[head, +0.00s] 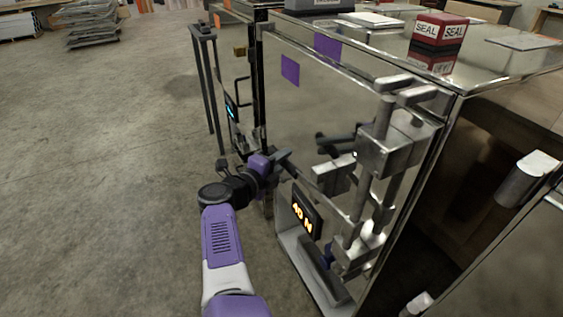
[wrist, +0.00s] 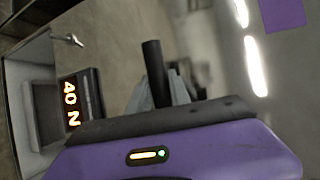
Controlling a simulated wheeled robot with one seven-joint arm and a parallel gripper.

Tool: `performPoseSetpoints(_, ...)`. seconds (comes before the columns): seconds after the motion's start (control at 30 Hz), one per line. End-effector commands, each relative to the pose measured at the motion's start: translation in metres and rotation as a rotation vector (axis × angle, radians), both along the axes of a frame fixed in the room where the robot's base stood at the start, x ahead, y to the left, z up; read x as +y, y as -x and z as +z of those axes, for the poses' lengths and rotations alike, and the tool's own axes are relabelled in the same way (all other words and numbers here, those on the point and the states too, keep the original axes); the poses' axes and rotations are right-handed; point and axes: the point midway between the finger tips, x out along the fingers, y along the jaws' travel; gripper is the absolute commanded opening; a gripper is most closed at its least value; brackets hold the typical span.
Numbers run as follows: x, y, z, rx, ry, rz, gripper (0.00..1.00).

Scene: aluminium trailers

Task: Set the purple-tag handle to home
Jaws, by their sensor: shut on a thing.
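A purple tag (head: 290,70) is on the upper left of the metal trailer door, and it also shows in the wrist view (wrist: 284,13). My gripper (head: 284,156) is low on the door's left side, below the tag. In the wrist view, my gripper (wrist: 162,93) has its fingers closed around a dark round handle grip (wrist: 153,62), which sticks up beyond them. A metal lever arm (head: 312,182) runs from near my fingers down to the right. The handle's pivot and any home mark cannot be made out.
An orange-lit display (head: 303,212), reading about 40 N, is below the lever. Latch blocks and vertical rods (head: 385,150) stand to the right, with another dark grip (head: 336,138). A red SEAL box (head: 437,38) is on top.

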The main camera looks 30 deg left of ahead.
Motion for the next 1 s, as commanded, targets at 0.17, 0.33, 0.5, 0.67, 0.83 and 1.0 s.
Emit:
performPoseSetpoints(0.17,-0.004,0.0,-0.004,0.006,0.002,-0.008,0.0)
performPoseSetpoints(0.33,-0.003,0.0,-0.003,0.004,0.002,-0.005,0.45)
performPoseSetpoints(0.5,-0.002,0.0,-0.002,0.002,0.001,-0.003,0.45)
performPoseSetpoints(0.67,0.0,0.003,0.0,0.002,0.001,-0.002,0.45)
performPoseSetpoints(0.83,0.002,0.017,0.006,0.002,0.001,0.0,0.45)
performPoseSetpoints(1.0,0.005,0.039,0.01,0.002,0.002,0.001,0.45)
